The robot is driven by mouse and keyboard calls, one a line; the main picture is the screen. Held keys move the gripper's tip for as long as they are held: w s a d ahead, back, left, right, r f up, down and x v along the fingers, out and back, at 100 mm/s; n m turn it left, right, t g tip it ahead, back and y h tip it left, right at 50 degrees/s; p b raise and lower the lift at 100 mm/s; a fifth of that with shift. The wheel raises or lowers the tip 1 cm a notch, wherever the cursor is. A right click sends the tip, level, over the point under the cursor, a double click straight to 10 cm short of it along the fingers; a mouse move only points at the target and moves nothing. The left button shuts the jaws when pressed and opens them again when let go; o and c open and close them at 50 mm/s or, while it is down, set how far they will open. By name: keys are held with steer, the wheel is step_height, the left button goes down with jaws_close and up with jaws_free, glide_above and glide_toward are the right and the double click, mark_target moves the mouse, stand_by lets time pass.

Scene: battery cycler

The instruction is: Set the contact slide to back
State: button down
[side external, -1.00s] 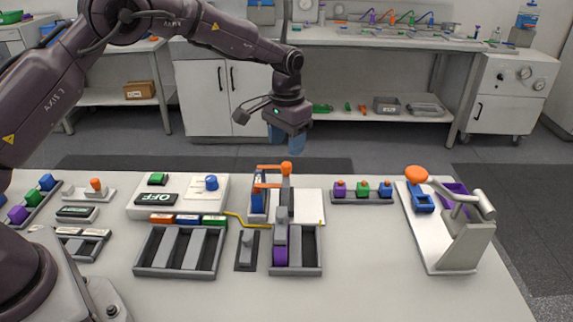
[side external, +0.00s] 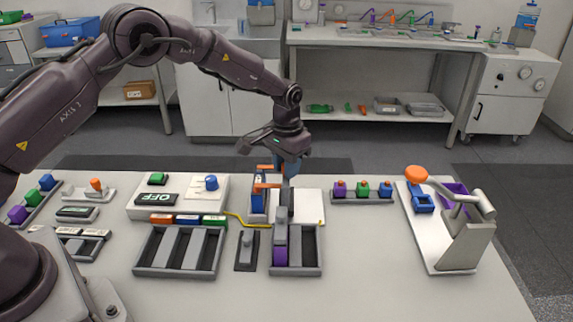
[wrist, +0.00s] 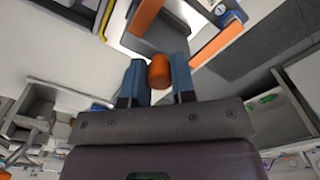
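The contact slide appears to be the grey block with orange contact arms (side external: 266,185) on the white fixture plate (side external: 309,204), mid-table in the side external view. Its orange knob (wrist: 159,71) shows in the wrist view between my two blue fingertips. My gripper (side external: 286,168) points down over it, and its fingers hide the knob in the side view. The fingers look open, one on each side of the knob; the gap is small and I cannot see contact. A blue battery (side external: 257,203) stands upright beside the slide, under the orange arms.
A grey tray with a purple-ended cell (side external: 280,256) lies in front of the fixture. A yellow cable (side external: 240,219) runs left to the white OFF unit (side external: 185,190). A colored cell rack (side external: 362,197) and a lever press (side external: 462,235) stand to the right.

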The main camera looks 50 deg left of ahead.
steer(key=shift+w+d, duration=2)
steer(key=c, duration=0.9)
jaws_free()
steer(key=shift+c, duration=0.2)
steer(key=shift+r, duration=0.15)
step_height(320, 180, up, 13)
